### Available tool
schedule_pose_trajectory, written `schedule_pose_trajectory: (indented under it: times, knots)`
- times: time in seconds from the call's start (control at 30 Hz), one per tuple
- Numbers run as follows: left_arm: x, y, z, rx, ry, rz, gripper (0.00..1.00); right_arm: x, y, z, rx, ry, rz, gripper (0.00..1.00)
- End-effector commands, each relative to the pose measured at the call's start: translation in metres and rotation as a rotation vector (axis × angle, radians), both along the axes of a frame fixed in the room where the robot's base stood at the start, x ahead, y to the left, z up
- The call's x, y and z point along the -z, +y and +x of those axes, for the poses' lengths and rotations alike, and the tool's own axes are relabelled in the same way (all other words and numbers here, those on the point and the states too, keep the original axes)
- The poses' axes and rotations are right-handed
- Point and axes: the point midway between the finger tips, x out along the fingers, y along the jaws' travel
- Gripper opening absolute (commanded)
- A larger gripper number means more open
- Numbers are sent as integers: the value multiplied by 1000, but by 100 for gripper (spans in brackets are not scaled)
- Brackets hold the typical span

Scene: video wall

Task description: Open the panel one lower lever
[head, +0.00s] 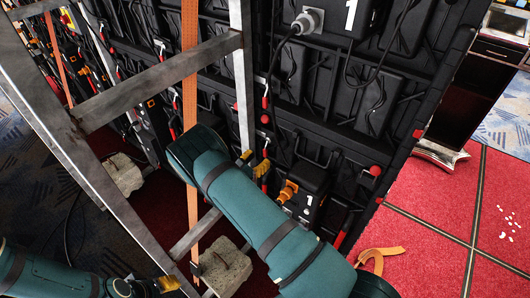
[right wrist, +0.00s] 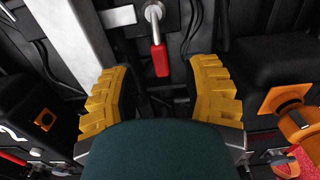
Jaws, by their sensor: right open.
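In the right wrist view, a lever with a red handle (right wrist: 159,60) hangs from a round metal pivot on the black panel back. My right gripper (right wrist: 160,72) is open, its yellow ribbed fingers on either side of the handle's line. I see no contact with the handle. In the head view my right gripper (head: 253,162) shows only as yellow finger parts beyond my teal forearm, close to panel 1 (head: 320,122); the forearm partly hides the lever area. My left gripper (head: 168,284) shows as a yellow part at the lower left, its opening unclear.
A metal frame (head: 160,82) with uprights and crossbars stands at the left, close to my right gripper. An orange strap (head: 190,60) hangs behind it. Concrete weights (head: 224,268) sit at its foot. Cables hang across the panels. Red carpet (head: 425,215) lies open at the right.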

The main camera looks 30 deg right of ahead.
Motion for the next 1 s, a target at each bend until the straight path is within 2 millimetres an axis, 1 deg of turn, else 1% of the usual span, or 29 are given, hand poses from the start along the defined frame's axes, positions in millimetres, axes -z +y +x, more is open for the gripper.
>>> schedule_pose_trajectory:
  times: [0.03,0.1,0.3,0.43,0.7,0.77,0.8,0.83,1.0]
  knots:
    - [0,0,0,0,0,0,55,0,-9,3,3,-1,1,47]
    - [1,0,0,0,1,0,55,0,-19,7,2,-1,2,47]
    - [1,0,-1,0,1,0,55,0,-38,15,2,0,1,47]
    - [1,0,-1,1,2,0,55,0,-41,17,0,2,1,47]
    - [1,0,-1,1,2,0,55,0,-42,17,0,2,1,46]
    - [1,0,-1,1,2,0,55,0,-42,17,0,2,1,25]
    - [1,0,-1,1,2,0,55,0,-42,17,0,2,1,11]
    - [1,0,-1,1,2,0,55,0,-42,17,0,1,2,1]
    - [1,0,-1,1,2,0,55,0,-42,17,0,1,2,0]
